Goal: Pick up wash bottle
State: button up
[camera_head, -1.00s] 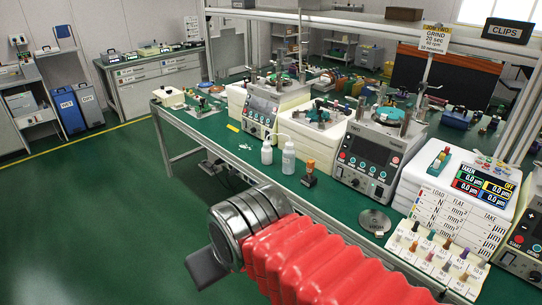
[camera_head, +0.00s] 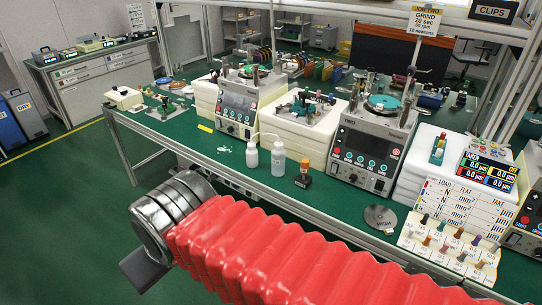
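Two white wash bottles with thin bent spouts stand upright side by side on the green bench top (camera_head: 215,160), near its front edge. The left wash bottle (camera_head: 252,156) is slightly smaller in view than the right wash bottle (camera_head: 278,159). My arm, in a red ribbed sleeve, crosses the lower picture in front of the bench. My gripper (camera_head: 145,270) is at its left end, a dark block beyond a metal wrist. It is well left of and nearer than the bottles, touching neither. Its fingers cannot be made out, so its opening does not show.
An orange-topped dark stamp-like item (camera_head: 304,175) stands just right of the bottles. Polishing machines (camera_head: 366,150) and a white stack (camera_head: 306,127) stand behind. A round plate marked HIGH (camera_head: 380,217) and a rack of coloured pegs (camera_head: 448,246) lie right. Green floor (camera_head: 60,220) is open at left.

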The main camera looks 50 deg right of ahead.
aim_at(279, 154)
jog(key=z, duration=0.55)
jog(key=i, duration=0.9)
jog(key=z, duration=0.75)
